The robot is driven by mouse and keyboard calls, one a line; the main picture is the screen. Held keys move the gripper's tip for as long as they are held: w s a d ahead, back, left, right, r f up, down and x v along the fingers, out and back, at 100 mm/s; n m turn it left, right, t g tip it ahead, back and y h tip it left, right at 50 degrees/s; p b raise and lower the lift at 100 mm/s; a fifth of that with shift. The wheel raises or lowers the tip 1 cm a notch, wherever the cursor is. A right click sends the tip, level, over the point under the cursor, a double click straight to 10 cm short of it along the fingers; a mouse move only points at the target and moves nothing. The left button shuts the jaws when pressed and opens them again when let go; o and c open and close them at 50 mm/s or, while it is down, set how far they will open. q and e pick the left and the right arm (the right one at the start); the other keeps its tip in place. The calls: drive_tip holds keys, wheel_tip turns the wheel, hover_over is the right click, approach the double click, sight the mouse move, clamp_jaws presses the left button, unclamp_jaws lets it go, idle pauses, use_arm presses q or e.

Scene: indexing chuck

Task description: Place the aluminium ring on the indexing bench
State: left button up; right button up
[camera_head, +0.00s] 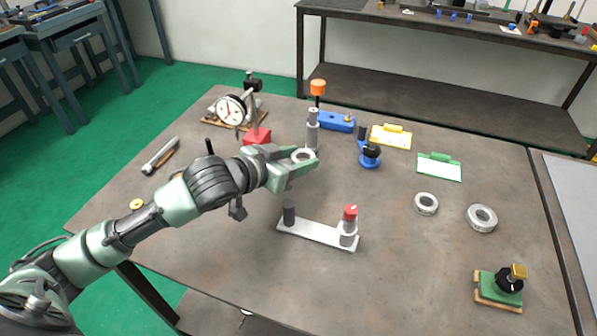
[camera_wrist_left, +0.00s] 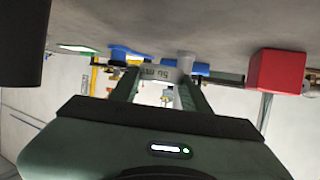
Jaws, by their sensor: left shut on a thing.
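My left gripper (camera_head: 304,164) is shut on a pale grey metal ring (camera_head: 302,155) and holds it above the bench (camera_head: 390,262). In the left wrist view the ring (camera_wrist_left: 153,73) sits between the two fingers and shows "50 mm" lettering. In the head view a grey post (camera_head: 312,132) stands just behind the held ring, by a blue fixture (camera_head: 337,122). Two more grey rings lie flat on the right of the bench, a smaller one (camera_head: 426,204) and a larger one (camera_head: 482,218). My right gripper is not in view.
A white plate (camera_head: 318,233) with a dark post and a red-topped post lies in front. A green fixture (camera_head: 498,288) sits front right. The front middle of the bench is clear.

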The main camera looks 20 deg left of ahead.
sight(299, 179)
use_arm(q)
drive_tip(key=shift+f, duration=2)
drive_tip(key=o, duration=1.4)
drive_tip(key=shift+f, duration=0.15)
drive_tip(key=b+v, duration=0.1)
drive_tip(key=v, duration=0.9)
drive_tip(key=shift+a, duration=0.1)
drive_tip(key=shift+r+v, duration=0.2)
drive_tip(key=shift+v, duration=0.85)
